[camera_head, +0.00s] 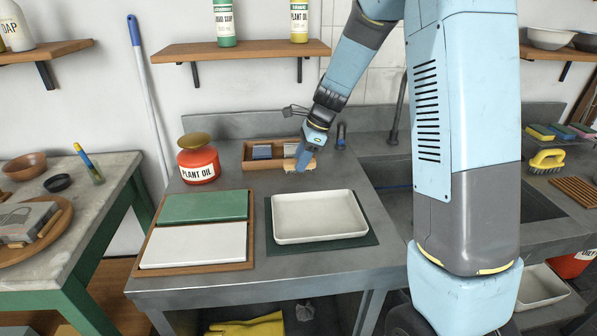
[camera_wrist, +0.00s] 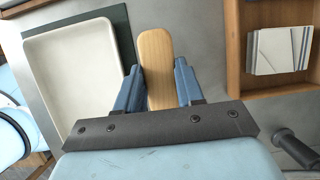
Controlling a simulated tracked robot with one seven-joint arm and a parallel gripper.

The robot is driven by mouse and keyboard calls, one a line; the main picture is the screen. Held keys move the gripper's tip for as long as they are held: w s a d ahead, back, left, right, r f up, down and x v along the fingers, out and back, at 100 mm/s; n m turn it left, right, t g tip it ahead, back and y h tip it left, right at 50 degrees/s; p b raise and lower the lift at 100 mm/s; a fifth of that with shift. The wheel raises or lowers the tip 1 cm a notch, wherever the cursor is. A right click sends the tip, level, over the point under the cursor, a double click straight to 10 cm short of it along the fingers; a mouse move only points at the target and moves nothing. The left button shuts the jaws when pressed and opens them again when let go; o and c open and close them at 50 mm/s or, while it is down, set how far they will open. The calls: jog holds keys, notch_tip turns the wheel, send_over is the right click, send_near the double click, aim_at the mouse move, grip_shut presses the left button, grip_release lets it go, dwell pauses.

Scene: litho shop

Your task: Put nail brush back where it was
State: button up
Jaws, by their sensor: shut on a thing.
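The nail brush, with its tan wooden back (camera_wrist: 155,50), is between the two blue fingers of my gripper (camera_wrist: 157,82) in the wrist view. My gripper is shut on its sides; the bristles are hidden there. In the head view my gripper (camera_head: 304,163) and the brush (camera_head: 289,166) appear at the right front of a wooden box (camera_head: 247,164). The wrist view shows the box (camera_wrist: 235,60) to the right of the brush, with a gap of counter between them. Grey and white slabs (camera_wrist: 276,50) stand in the box.
A white tray (camera_head: 318,213) lies on a dark green mat (camera_head: 372,236) in front of my gripper. A red plant oil can (camera_head: 199,166) stands left of the box. Green and white slabs (camera_head: 203,206) lie at front left. A tap (camera_head: 341,136) stands right of my gripper.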

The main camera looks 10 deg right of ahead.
jog(key=shift+w+a+f, duration=0.15)
jog(key=shift+w+f, duration=0.9)
jog(key=shift+f, duration=1.75)
jog(key=shift+f, duration=0.1)
jog(key=o, duration=1.1)
jog(key=shift+o, duration=0.2)
